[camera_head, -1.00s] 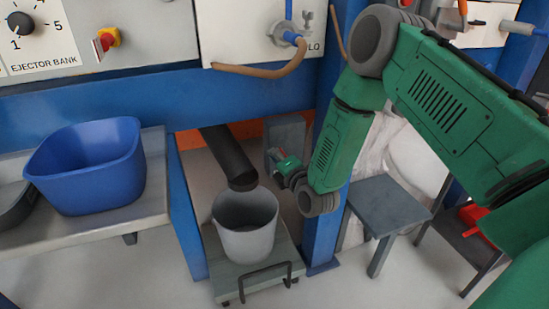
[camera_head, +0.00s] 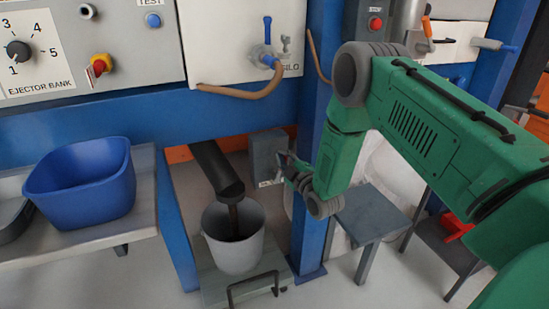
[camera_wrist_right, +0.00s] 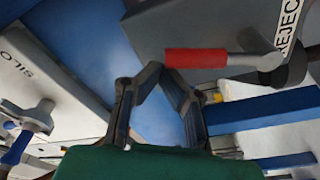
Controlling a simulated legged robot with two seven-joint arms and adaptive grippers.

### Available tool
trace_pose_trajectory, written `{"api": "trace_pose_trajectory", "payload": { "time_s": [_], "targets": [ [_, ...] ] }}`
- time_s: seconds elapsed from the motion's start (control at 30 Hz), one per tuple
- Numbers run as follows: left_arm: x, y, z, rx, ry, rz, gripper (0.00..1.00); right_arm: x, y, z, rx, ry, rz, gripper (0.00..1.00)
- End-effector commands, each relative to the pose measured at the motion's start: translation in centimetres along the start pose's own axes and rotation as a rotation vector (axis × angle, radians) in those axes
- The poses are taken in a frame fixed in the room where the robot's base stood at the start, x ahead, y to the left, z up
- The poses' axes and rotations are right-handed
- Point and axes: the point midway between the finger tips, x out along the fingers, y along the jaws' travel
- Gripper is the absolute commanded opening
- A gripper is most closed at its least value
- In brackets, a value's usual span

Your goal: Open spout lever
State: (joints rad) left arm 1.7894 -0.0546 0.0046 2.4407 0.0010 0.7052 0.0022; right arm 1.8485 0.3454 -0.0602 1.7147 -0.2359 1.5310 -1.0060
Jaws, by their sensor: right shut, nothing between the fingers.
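A red-handled lever (camera_wrist_right: 195,57) is mounted on a grey box in the right wrist view, with "REJEC" lettering beside it. This grey box (camera_head: 268,155) stands behind my gripper in the head view, where the lever cannot be made out. My right gripper (camera_head: 287,163) is shut and empty beside the box. In the wrist view its fingertips (camera_wrist_right: 162,72) meet just below the red handle and do not grip it. The black spout (camera_head: 215,170) angles down to a white bucket (camera_head: 235,255), and a dark stream runs from it into the bucket. My left gripper is out of view.
A blue post (camera_head: 312,225) stands close to my right forearm. The bucket stands on a grey platform with a black handle (camera_head: 252,285). A blue tub (camera_head: 82,175) is on the left shelf, and a grey stool (camera_head: 370,215) is at right. The silo panel (camera_head: 225,45) is above.

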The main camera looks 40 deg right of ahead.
Motion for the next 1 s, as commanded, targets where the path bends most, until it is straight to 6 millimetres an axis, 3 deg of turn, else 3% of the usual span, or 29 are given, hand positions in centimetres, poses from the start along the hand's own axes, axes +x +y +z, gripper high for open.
{"api": "trace_pose_trajectory", "payload": {
  "time_s": [0.23, 1.0],
  "targets": [
    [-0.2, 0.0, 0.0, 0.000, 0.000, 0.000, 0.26, -0.3, 0.5, 1.6, 0.160, -0.001, 0.023, 0.00],
    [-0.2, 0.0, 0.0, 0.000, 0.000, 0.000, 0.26, -0.4, 0.7, 2.8, 0.152, -0.004, 0.022, 0.00]
  ]
}}
